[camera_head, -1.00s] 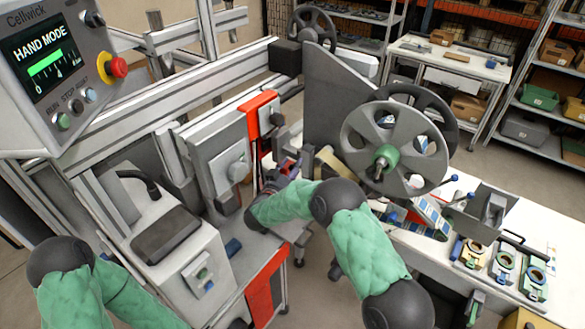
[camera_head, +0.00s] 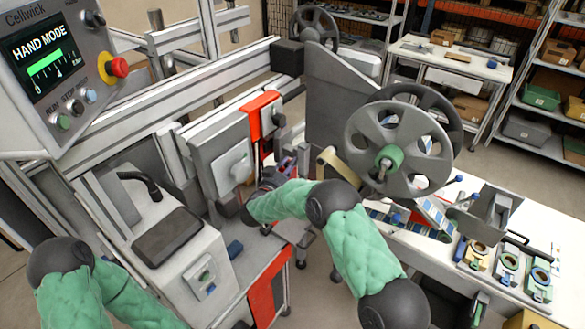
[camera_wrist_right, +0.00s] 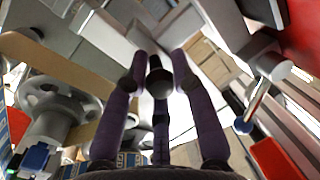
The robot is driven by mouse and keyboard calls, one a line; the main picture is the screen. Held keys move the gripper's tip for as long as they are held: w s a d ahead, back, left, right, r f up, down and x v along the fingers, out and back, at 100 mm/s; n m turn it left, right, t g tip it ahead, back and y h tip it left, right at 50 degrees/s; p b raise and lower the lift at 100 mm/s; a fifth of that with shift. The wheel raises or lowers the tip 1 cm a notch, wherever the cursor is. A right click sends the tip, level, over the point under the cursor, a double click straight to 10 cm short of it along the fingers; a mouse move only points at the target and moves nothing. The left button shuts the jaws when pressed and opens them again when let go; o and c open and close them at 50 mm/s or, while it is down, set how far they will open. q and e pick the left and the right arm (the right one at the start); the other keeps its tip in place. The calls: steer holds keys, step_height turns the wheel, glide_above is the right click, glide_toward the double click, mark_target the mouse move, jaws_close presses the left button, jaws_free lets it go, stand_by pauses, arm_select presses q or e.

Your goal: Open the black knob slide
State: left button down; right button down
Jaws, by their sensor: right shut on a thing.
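A black knob (camera_wrist_right: 159,80) sits between the fingertips of my right gripper (camera_wrist_right: 160,62) in the right wrist view. The gripper is shut on it. In the head view my right gripper (camera_head: 284,172) reaches in at the machine, just right of a grey plate (camera_head: 220,160) with a pale rounded knob. There the black knob is hidden or too small to make out by the dark fingers. How far its slide stands open cannot be told. My left arm shows at the lower left, with its gripper out of view.
A large grey reel (camera_head: 398,150) with a green hub stands right of my gripper. A red-topped bracket (camera_head: 263,115) is just above it. A control panel (camera_head: 60,75) hangs at upper left. A white bench (camera_head: 430,260) with several small fixtures lies at right.

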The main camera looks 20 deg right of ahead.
steer(key=w+a, duration=0.2)
steer(key=w, duration=0.1)
steer(key=shift+w+a+r+b, duration=0.25)
steer(key=shift+r+b, duration=0.1)
steer(key=shift+w+a, duration=0.15)
steer(key=shift+w, duration=0.05)
steer(key=c, duration=1.1)
jaws_free()
steer(key=shift+o, duration=0.4)
steer(key=shift+s, duration=0.15)
steer(key=shift+f, duration=0.15)
steer(key=v, duration=0.7)
steer(key=shift+s+a, duration=0.15)
